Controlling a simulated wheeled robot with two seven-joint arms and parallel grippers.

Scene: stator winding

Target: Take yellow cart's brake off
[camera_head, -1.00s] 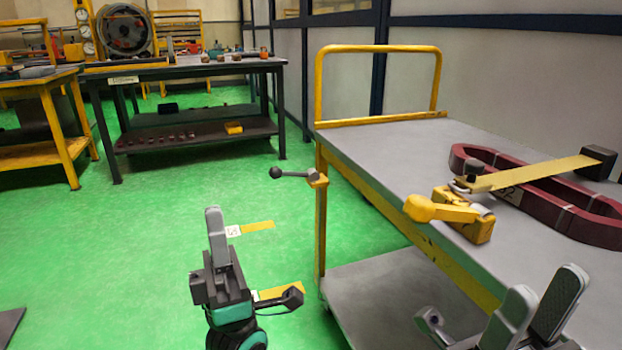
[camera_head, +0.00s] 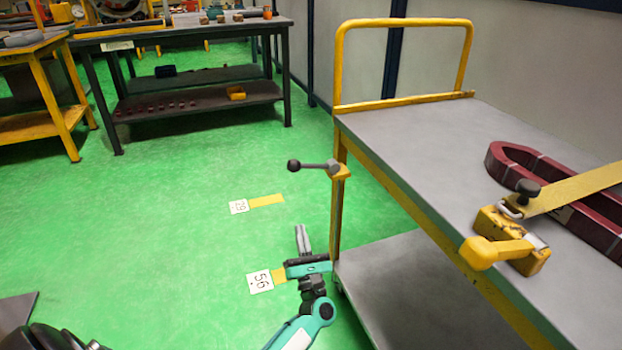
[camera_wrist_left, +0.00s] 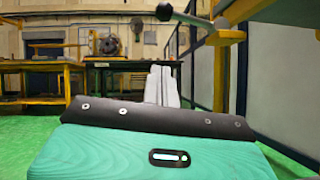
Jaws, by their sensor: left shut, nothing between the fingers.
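The yellow cart (camera_head: 404,205) stands at the right with a grey top and a lower shelf. Its brake lever (camera_head: 315,165), a dark rod with a black ball knob, sticks out to the left from a yellow bracket on the cart's corner post. The lever also shows at the top of the left wrist view (camera_wrist_left: 190,19). My left gripper (camera_head: 301,232) is shut and empty, below the lever and left of the post, apart from both. Its fingers also show in the left wrist view (camera_wrist_left: 161,82), pointing away from the camera. My right gripper is not in view.
A dark red coil (camera_head: 512,160) and a yellow clamp (camera_head: 512,242) lie on the cart top. A dark workbench (camera_head: 185,33) and a yellow bench (camera_head: 50,95) stand behind. Floor markers (camera_head: 258,282) lie near my left gripper.

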